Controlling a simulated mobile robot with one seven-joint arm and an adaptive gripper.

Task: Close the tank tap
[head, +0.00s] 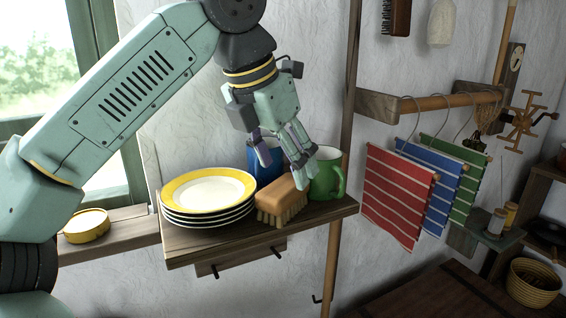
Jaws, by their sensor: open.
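I cannot make out a tank or a tank tap in the head view. My gripper (305,165) is open and points down over the right part of a wooden shelf. Its fingers are in front of or just above a wooden scrubbing brush (280,205) and beside a green mug (328,180). I cannot tell whether they touch either one. Nothing is visibly held between the fingers.
The wooden shelf (200,245) also bears stacked plates (208,188) and a blue mug (265,160), partly hidden by my gripper. A yellow-rimmed tin (86,226) stands on the windowsill. Striped towels (395,195) hang from a rail (440,103) at right. A basket (535,283) sits lower right.

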